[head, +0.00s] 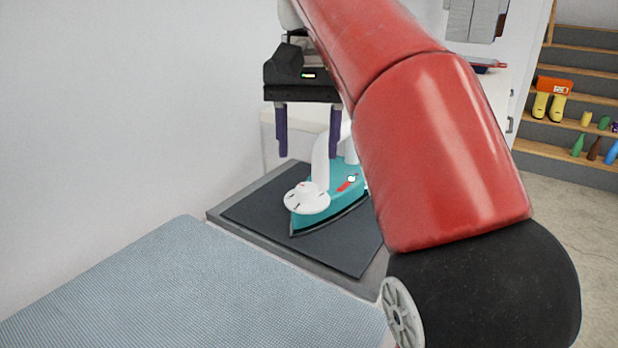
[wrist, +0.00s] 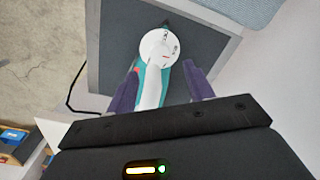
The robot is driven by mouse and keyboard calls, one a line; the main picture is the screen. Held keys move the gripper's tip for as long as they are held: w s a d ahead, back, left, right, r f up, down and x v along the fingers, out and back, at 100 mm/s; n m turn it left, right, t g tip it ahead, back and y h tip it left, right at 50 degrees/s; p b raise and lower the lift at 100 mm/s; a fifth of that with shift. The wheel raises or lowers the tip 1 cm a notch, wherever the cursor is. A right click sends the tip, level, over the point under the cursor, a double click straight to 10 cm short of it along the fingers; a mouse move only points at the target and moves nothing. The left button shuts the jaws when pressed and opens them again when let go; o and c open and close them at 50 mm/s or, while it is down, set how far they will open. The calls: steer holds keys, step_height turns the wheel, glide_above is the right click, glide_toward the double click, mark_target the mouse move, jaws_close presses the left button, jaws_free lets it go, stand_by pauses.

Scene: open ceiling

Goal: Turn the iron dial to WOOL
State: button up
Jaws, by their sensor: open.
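The teal and white iron (head: 342,192) rests on a dark mat (head: 262,212) in the head view. Its white round dial (head: 307,198) sits on top toward the front, with small marks I cannot read. My gripper (head: 308,150) is open, fingers pointing down, above and behind the dial. In the wrist view the dial (wrist: 159,47) lies beyond and between the fingertips of my gripper (wrist: 162,80). The white handle of the iron (wrist: 150,90) runs between the purple fingers. The gripper appears apart from the dial. My red arm hides the rear of the iron in the head view.
A blue-grey ironing surface (head: 190,285) fills the front left. A white wall stands on the left. Shelves (head: 572,95) with bottles and yellow boots stand at the far right. A black cord (wrist: 75,88) runs beside the mat in the wrist view.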

mark_target(307, 186)
step_height(307, 186, down, 7)
steer(key=b, duration=0.3)
steer(key=shift+r, duration=0.2)
steer(key=c, duration=1)
steer(key=shift+m, duration=0.3)
steer(key=m+p, duration=0.2)
steer(key=m, duration=0.3)
steer(key=shift+r, duration=0.15)
steer(key=m+p, duration=0.1)
steer(key=m, duration=0.4)
steer(key=shift+p, duration=0.4)
